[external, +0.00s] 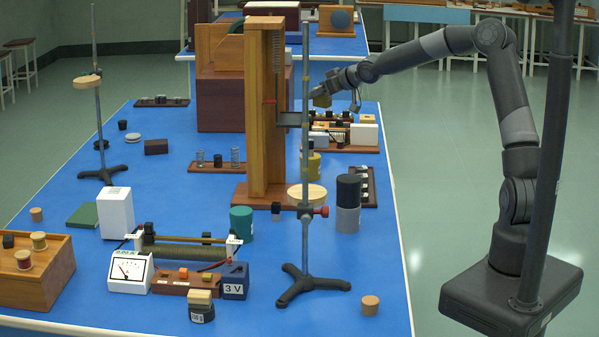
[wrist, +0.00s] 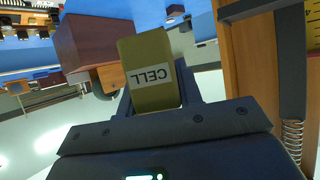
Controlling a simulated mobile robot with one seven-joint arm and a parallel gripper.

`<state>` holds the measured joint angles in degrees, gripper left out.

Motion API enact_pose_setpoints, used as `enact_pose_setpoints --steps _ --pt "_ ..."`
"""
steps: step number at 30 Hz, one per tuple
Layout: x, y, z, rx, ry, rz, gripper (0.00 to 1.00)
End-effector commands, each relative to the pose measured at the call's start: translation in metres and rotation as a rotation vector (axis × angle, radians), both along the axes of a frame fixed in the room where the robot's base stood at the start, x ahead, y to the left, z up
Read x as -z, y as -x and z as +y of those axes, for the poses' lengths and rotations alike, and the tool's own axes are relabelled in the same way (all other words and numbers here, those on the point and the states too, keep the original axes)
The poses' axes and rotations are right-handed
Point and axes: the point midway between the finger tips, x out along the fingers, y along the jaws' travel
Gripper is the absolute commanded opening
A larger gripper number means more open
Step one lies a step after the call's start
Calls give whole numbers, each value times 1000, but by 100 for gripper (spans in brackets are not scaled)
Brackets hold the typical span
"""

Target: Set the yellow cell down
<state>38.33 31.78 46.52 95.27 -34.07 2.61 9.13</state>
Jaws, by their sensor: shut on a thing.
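The yellow cell (wrist: 152,58) is in my gripper (wrist: 157,98), with its white "CELL" label upside down in the wrist view. In the external view the cell (external: 322,101) shows small below my gripper (external: 328,90). The gripper is shut on it and holds it above the blue bench (external: 270,265), to the right of the tall wooden stand (external: 263,110). The cell looks clear of the bench top. Its far side is hidden.
A wooden board with parts and a white block (external: 364,134) lies below and right of the gripper. A metal rod stand (external: 306,240) and a black-and-grey cylinder (external: 348,203) stand nearer. Another yellowish cylinder (external: 314,166) sits behind the rod.

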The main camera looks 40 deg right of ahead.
Motion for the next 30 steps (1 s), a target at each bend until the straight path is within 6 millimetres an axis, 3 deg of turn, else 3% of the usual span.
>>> enact_pose_setpoints --steps 1,7,12,18,24,30 --pt "15 -6 -29 22 -4 4 2" --pt "62 -17 -128 92 -3 2 2" --pt "98 -14 -213 158 -5 0 2" --pt "130 -1 -288 219 -2 -2 2" --pt "144 8 -325 252 1 -2 2" --pt "156 -2 -317 253 2 0 2"
